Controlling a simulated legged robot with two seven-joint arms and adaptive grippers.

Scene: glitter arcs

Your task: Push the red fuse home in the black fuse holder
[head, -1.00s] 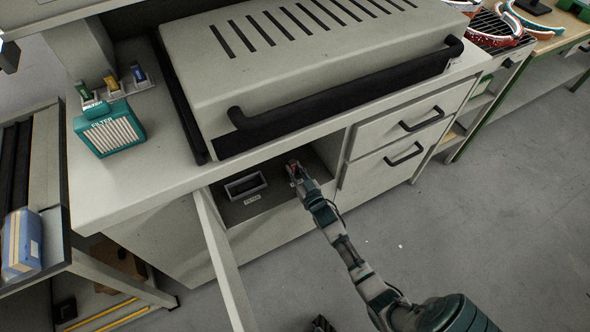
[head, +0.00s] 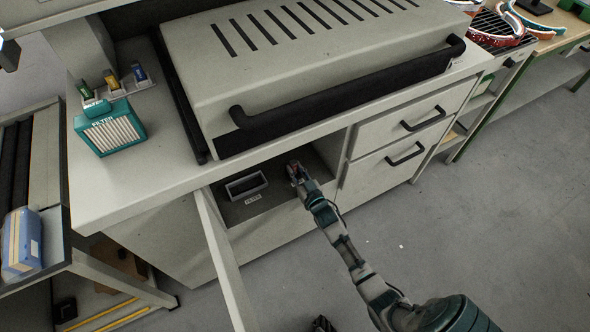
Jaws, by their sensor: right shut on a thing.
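My right gripper (head: 297,172) reaches into the open compartment under the bench top. It is shut on the red fuse (head: 294,168), of which only a small red patch shows between the fingers. The black fuse holder is hidden by the gripper and the dark interior, so I cannot tell how deep the fuse sits. My left gripper is not clearly in view.
A rectangular dark slot with a pale rim (head: 246,186) is left of the gripper in the compartment. An open door (head: 222,255) stands at its left. A teal filter (head: 110,130) and small coloured fuses (head: 112,80) stand on the bench top (head: 165,165).

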